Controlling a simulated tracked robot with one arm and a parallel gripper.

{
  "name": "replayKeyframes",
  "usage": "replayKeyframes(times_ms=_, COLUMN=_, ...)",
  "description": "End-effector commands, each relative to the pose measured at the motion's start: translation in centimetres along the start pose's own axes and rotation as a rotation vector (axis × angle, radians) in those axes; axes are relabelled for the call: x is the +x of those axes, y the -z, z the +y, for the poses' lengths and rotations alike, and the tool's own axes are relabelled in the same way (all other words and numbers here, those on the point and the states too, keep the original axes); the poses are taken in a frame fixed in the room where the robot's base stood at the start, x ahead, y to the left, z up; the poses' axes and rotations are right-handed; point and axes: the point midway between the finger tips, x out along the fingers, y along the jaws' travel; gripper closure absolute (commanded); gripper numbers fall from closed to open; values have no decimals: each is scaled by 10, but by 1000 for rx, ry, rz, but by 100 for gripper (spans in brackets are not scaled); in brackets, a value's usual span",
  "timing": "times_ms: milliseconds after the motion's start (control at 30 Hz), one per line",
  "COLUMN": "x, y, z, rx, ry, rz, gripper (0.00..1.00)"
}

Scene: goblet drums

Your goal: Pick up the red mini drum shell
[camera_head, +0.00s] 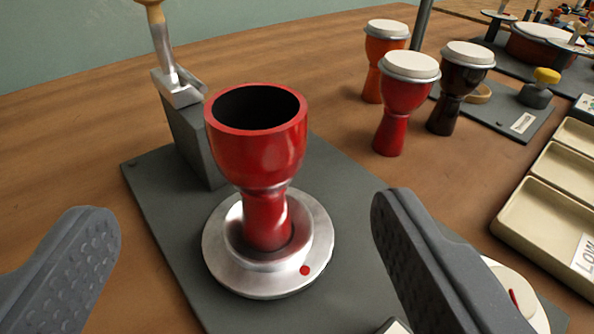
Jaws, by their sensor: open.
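The red mini drum shell (255,155) is a glossy red goblet with an open, dark top. It stands upright with its foot in a round silver metal holder (222,252) on a dark grey base plate (160,190). My gripper (245,225) is open and empty. Its left finger is at the lower left and its right finger at the lower right, with the shell and holder between them in the picture, farther off. Neither finger appears to touch the shell.
A lever (165,50) on a grey block (195,140) stands behind the shell at left. Finished drums in orange (380,50), red (402,105) and dark brown (455,90) stand at the back right. Beige trays (555,215) lie at the right.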

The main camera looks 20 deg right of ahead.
Motion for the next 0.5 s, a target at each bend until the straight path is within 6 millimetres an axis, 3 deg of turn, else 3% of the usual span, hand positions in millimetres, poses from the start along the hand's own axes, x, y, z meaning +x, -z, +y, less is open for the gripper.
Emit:
replayKeyframes(times_ms=300, x=48, y=-1, z=2, rx=2, ry=-2, rz=-2, gripper=26)
replayKeyframes(times_ms=500, x=70, y=0, z=1, rx=4, ry=-1, rz=-1, gripper=26)
